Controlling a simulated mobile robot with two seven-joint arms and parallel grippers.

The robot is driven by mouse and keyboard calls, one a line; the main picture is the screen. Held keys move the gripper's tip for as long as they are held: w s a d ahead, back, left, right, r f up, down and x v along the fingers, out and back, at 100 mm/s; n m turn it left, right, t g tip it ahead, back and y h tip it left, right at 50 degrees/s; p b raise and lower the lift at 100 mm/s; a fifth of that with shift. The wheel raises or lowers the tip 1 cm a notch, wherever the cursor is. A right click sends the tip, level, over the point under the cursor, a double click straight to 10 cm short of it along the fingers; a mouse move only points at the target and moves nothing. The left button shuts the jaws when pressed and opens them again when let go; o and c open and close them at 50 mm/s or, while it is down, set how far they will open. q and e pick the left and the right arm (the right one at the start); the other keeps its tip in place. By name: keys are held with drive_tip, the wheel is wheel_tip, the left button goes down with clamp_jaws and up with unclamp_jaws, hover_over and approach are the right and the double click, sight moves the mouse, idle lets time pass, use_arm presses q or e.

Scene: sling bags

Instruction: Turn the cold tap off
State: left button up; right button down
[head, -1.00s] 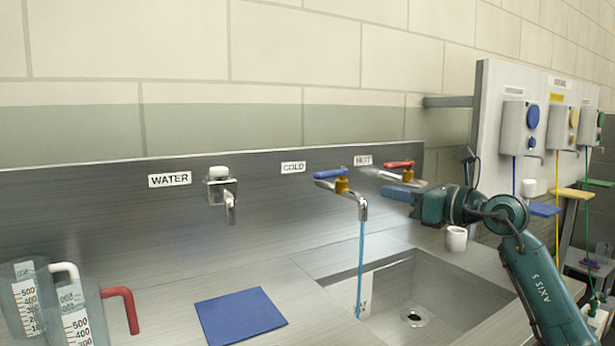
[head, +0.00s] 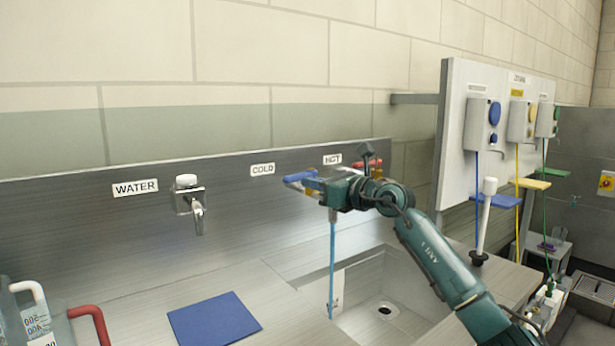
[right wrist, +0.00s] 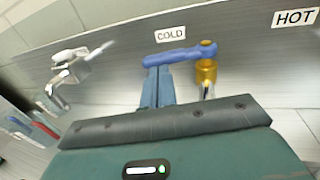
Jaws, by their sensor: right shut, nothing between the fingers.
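The cold tap's blue lever (head: 299,177) shows under the COLD label in the head view, with a blue stream of water (head: 332,265) falling below into the sink. In the right wrist view the blue lever (right wrist: 180,55) sits on a brass stem (right wrist: 206,72) and lies sideways across the picture. My right gripper (head: 310,185) is shut and empty, its blue fingertips at the lever. In the right wrist view the fingers (right wrist: 158,78) reach up to just below the lever; I cannot tell whether they touch it. The tap's spout is mostly hidden by my gripper. My left gripper is not in view.
The red-handled hot tap (head: 370,165) is right behind my right wrist. A separate water tap (head: 190,197) is to the left. A blue cloth (head: 213,318) lies on the counter left of the sink (head: 385,308). Jugs stand at the lower left.

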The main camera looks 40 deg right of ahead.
sight(294, 180)
drive_tip(key=shift+w+a, duration=0.1)
drive_tip(key=shift+w, duration=0.8)
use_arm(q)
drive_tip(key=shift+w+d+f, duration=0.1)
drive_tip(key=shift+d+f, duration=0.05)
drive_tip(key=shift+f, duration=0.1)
use_arm(e)
drive_tip(key=shift+w+a+r+p, duration=0.1)
drive_tip(key=shift+w+a+p, duration=0.1)
drive_tip(key=shift+p, duration=0.25)
drive_tip(key=shift+w+a+r+p, duration=0.1)
drive_tip(key=shift+w+a+p, duration=0.1)
drive_tip(key=shift+w+p, duration=0.25)
drive_tip(key=shift+w+a+p, duration=0.15)
drive_tip(key=shift+w+p, duration=0.05)
drive_tip(key=shift+p, duration=0.1)
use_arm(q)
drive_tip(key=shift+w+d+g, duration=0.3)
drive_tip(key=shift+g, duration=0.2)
use_arm(e)
drive_tip(key=shift+f, duration=0.2)
